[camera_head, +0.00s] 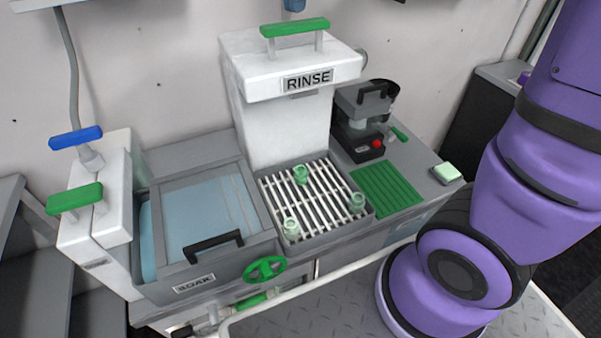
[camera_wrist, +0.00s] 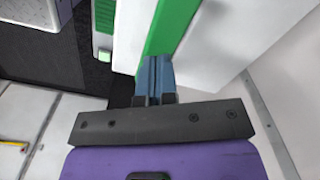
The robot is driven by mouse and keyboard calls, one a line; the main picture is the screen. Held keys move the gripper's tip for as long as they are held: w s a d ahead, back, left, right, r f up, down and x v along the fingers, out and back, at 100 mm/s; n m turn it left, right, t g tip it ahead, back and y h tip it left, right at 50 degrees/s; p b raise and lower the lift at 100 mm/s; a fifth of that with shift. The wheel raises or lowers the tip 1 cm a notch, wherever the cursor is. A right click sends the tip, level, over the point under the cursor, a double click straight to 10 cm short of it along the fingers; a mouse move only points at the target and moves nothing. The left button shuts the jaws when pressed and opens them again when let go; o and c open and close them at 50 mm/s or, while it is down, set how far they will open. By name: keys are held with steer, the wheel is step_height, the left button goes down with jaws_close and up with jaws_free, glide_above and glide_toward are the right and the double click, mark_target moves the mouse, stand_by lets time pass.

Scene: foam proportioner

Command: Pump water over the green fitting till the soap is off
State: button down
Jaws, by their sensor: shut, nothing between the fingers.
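The white rinse unit (camera_head: 287,115) stands at the back centre of the head view, with a green bar handle (camera_head: 295,27) raised on two posts. Below its front is a slatted grate (camera_head: 322,190). My gripper's blue fingertips (camera_wrist: 155,80) are shut and empty beside a green bar (camera_wrist: 172,28) in the wrist view. A blue tip shows above the rinse handle in the head view.
The soak basin (camera_head: 205,215) with a clear lid is left of the grate, with blue (camera_head: 75,137) and green (camera_head: 74,198) handles beyond it. A black device (camera_head: 362,120), green mat (camera_head: 386,191) and sponge (camera_head: 446,173) are at right. A green wheel (camera_head: 265,270) is in front.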

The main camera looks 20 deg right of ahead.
mark_target(295, 22)
steer(key=shift+f, duration=2.7)
steer(key=shift+r, duration=2.9)
step_height(295, 22, up, 6)
